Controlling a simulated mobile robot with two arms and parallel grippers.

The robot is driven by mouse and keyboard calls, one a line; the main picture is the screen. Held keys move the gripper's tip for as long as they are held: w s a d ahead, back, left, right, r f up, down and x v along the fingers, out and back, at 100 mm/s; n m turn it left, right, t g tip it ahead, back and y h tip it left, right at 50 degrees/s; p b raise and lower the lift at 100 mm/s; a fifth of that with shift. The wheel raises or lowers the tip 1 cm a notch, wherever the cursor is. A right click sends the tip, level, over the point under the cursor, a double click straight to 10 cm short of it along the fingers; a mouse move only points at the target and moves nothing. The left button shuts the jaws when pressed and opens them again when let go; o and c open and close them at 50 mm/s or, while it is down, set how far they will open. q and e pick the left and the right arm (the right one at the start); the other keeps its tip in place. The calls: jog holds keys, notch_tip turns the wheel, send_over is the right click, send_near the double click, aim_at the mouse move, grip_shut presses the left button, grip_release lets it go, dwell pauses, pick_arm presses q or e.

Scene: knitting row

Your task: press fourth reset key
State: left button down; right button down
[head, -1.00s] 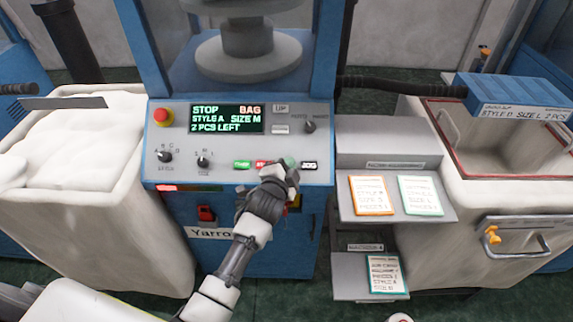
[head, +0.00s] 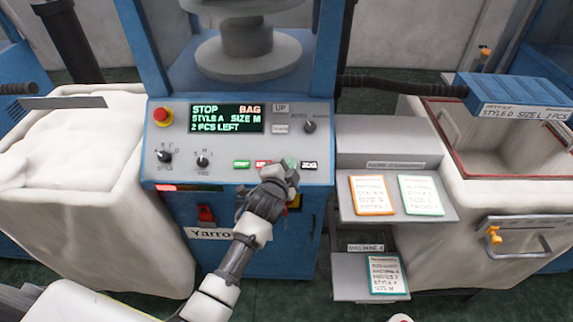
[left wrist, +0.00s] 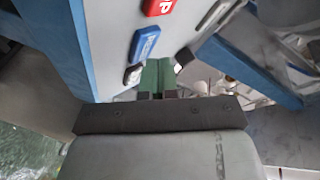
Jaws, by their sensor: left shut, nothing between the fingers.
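A grey control panel (head: 222,141) on the blue machine carries a key row: a green key (head: 242,164), a red key (head: 263,164) and a black key (head: 309,165) at the right end. A blue key (left wrist: 145,40) shows in the left wrist view between the red key (left wrist: 162,6) and a dark key (left wrist: 132,75); my gripper hides it in the head view. No label reading reset is legible. My left gripper (head: 288,164) is shut and empty over the right half of the row. Its green fingertips (left wrist: 158,76) appear close to the dark key; contact is unclear.
The display (head: 228,119) reads STOP, BAG, STYLE A, SIZE M, 2 PCS LEFT. A red emergency button (head: 162,116) and two dials sit left. A grey shelf unit (head: 388,157) with cards stands right. A white-filled bin (head: 70,150) stands left.

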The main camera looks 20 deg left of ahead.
pick_arm(q)
jog(key=shift+w+f+b, duration=0.25)
jog(key=shift+f+b, duration=0.05)
dwell(0.4)
dwell(0.3)
jog(key=shift+s+r+p, duration=0.5)
jog(key=shift+r+p, duration=0.1)
jog(key=shift+p, duration=0.25)
jog(key=shift+d+r, duration=0.1)
jog(key=shift+s+r+p, duration=0.3)
jog(key=shift+r+p, duration=0.2)
jog(key=shift+p, duration=0.25)
jog(key=s+r+p, duration=0.2)
jog(key=p, duration=0.1)
jog(key=shift+s+d+r, duration=0.2)
jog(key=shift+d+r, duration=0.15)
jog(key=shift+d, duration=0.05)
